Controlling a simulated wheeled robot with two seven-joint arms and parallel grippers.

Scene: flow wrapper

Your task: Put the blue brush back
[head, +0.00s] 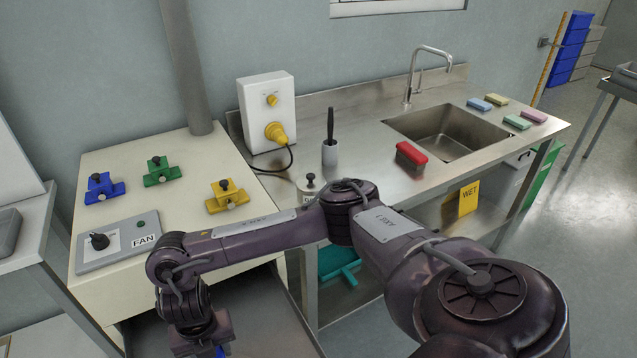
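A purple arm of mine comes in from the lower right and reaches left across the front of the bench. Its gripper, my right gripper (205,343), points down over a grey metal tray (265,318) at the bottom edge. The fingertips are cut off by the frame. A small patch of blue (220,352) shows just under the gripper; I cannot tell whether it is the blue brush or whether it is held. No whole blue brush is in plain view. A red-topped brush (411,154) lies on the steel counter beside the sink. My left gripper is not in view.
The cream cabinet (125,158) bears blue (103,187), green (158,172) and yellow (227,195) fixtures and a FAN switch panel. The steel counter (365,150) holds a black-handled tool (330,133) in a white cup, a sink (447,130) and several sponges. A teal item (337,262) lies below.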

